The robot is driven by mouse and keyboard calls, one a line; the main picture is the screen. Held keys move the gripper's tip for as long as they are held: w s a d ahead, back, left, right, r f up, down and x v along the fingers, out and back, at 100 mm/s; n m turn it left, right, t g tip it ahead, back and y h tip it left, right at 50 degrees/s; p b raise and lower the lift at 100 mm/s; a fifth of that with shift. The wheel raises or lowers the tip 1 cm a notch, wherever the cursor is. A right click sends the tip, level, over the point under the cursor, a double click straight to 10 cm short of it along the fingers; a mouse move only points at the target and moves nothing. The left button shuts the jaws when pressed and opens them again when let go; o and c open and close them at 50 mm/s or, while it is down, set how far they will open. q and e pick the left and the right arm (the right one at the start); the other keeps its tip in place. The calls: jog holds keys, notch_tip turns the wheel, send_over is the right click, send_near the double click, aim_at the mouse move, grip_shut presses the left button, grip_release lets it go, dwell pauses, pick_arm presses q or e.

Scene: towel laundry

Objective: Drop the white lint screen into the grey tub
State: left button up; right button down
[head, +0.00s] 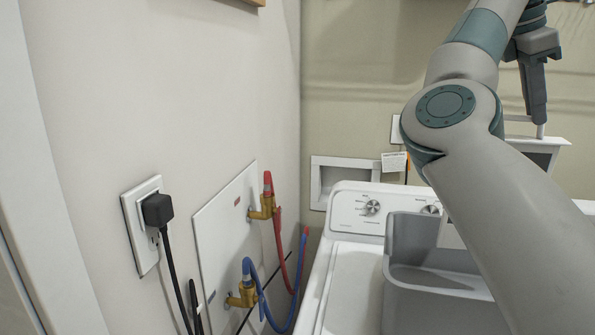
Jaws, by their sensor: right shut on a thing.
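My right gripper (537,95) is at the upper right, pointing down, partly hidden behind my right arm. It is shut on the white lint screen (556,143), at the thin white handle on top. The screen hangs below the fingers, with a white rim and a dark panel; my arm hides its left part. The grey tub (408,240) stands on the white washer at the lower right. My arm covers the tub's right side, and its floor shows only in part. The screen is up and to the right of the tub in the picture. My left gripper is out of view.
The white washer (343,285) has a control panel with knobs (372,207). Red (278,225) and blue (272,313) hoses join brass valves on the left wall. A black plug (157,210) sits in an outlet. A white recessed wall box (335,178) is behind the washer.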

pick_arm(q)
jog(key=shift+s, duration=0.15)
